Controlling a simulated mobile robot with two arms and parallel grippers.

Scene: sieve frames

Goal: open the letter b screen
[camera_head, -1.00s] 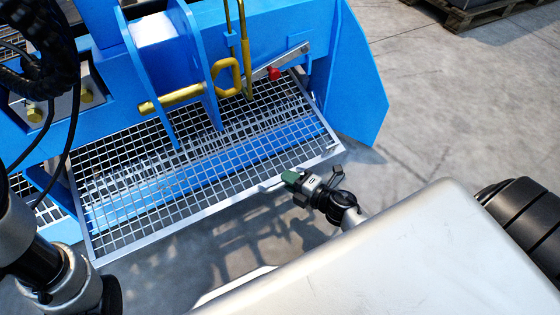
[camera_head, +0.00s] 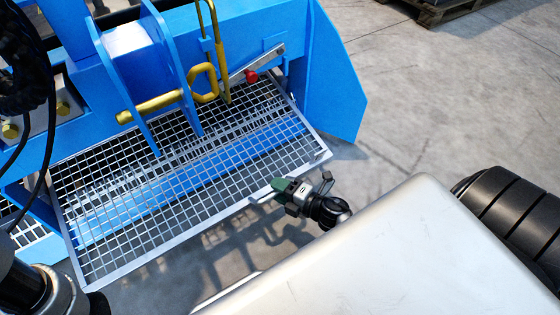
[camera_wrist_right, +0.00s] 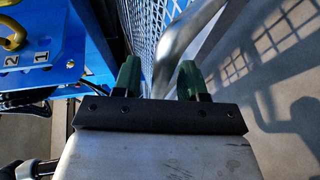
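A metal mesh screen (camera_head: 150,190) in a grey frame slopes out from the blue machine in the head view. I see no letter on it. My right gripper (camera_head: 276,190) is at the frame's front edge, near its right corner. In the right wrist view, the mesh (camera_wrist_right: 152,25) is ahead. The two green fingers of my right gripper (camera_wrist_right: 160,82) stand apart, with a curved grey bar (camera_wrist_right: 178,48) showing between them. I cannot tell whether they touch the bar. My left gripper is out of view.
The blue machine (camera_head: 335,85) stands behind the screen, with a yellow pin (camera_head: 150,107) and a lever with a red knob (camera_head: 251,76). A plate marked 1 and 2 (camera_wrist_right: 28,58) shows in the right wrist view. Concrete floor (camera_head: 440,110) is free at right.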

